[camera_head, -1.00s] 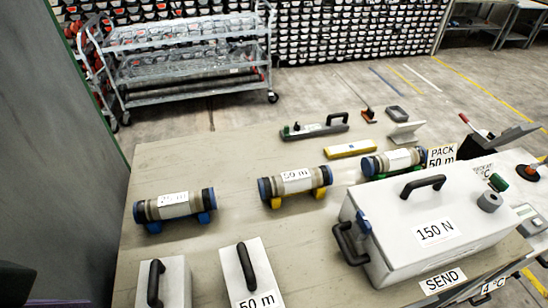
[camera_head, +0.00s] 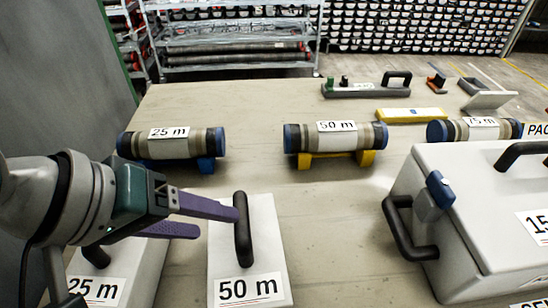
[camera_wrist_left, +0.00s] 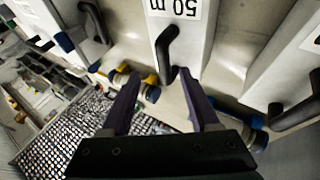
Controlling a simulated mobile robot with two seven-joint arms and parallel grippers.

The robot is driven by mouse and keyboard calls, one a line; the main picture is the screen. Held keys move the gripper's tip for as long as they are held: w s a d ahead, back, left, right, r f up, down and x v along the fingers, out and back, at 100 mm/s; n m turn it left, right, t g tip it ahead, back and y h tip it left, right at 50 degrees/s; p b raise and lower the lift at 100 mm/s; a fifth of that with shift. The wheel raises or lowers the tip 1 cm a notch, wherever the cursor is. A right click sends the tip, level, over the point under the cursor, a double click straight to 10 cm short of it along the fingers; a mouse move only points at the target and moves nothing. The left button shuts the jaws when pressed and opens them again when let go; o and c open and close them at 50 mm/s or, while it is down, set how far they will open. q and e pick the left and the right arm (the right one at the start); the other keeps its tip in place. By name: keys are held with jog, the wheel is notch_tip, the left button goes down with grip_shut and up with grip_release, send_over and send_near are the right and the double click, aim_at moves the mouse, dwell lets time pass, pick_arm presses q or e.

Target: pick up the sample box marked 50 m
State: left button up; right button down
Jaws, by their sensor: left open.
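The sample box marked 50 m (camera_head: 268,240) is a white box with a black handle (camera_head: 242,230) on top. It stands on the table at the front middle, its label facing me. My left gripper (camera_head: 218,222) has purple fingers, spread open and empty, coming from the left at the box's handle. One fingertip overlaps the handle in the head view; I cannot tell whether it touches. In the left wrist view the box (camera_wrist_left: 192,38) is upside down, its handle (camera_wrist_left: 166,50) ahead of and between the open fingertips (camera_wrist_left: 162,74). My right gripper is not in view.
A similar box marked 25 m (camera_head: 135,262) stands just left, partly hidden by my left arm. A large white case (camera_head: 465,200) stands on the right. Core tubes marked 25 m (camera_head: 180,148), 50 m (camera_head: 350,142) and 75 m (camera_head: 478,133) lie behind. Bare table lies between.

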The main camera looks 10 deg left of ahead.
aim_at(238, 231)
pick_arm(q)
jog(key=x, duration=0.5)
jog(key=b+x, duration=0.1)
jog(key=x, duration=0.1)
jog(key=shift+s+f, duration=0.2)
jog(key=shift+f, duration=0.15)
jog(key=shift+w+d+f, duration=0.15)
jog(key=shift+w+f, duration=0.1)
jog(key=shift+f, duration=0.15)
grip_shut()
dwell(0.7)
jog(key=shift+r, duration=0.1)
